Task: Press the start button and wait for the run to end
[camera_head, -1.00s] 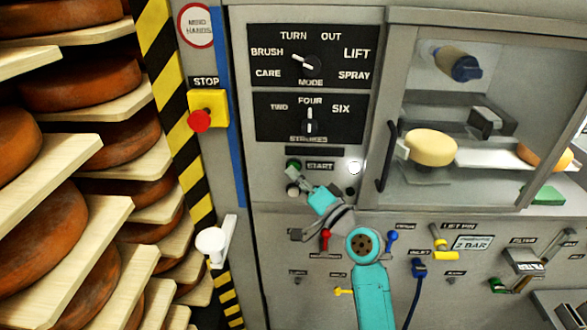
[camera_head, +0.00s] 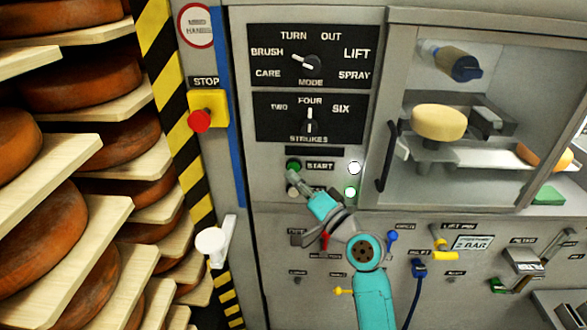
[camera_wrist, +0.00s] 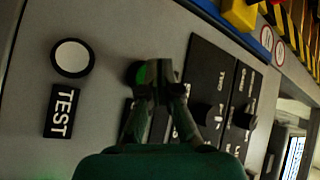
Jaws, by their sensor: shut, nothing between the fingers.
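The green start button (camera_head: 293,165) is on the grey machine panel, left of its START label. My gripper (camera_head: 292,177) is shut and empty, its tips just below the button in the head view. In the wrist view my gripper (camera_wrist: 156,73) overlaps the green button (camera_wrist: 142,74) and hides part of it; I cannot tell whether they touch. A white lamp (camera_head: 354,168) and a greenish lamp (camera_head: 351,191) glow right of the label. A yellow cheese wheel (camera_head: 438,122) sits raised on a post inside the windowed chamber.
A white button (camera_wrist: 72,58) labelled TEST is close beside my gripper. The mode dial (camera_head: 312,64) and strokes dial (camera_head: 310,126) are above START. A red stop button (camera_head: 199,121) is at left. Shelves of brown cheese wheels (camera_head: 80,82) fill the far left.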

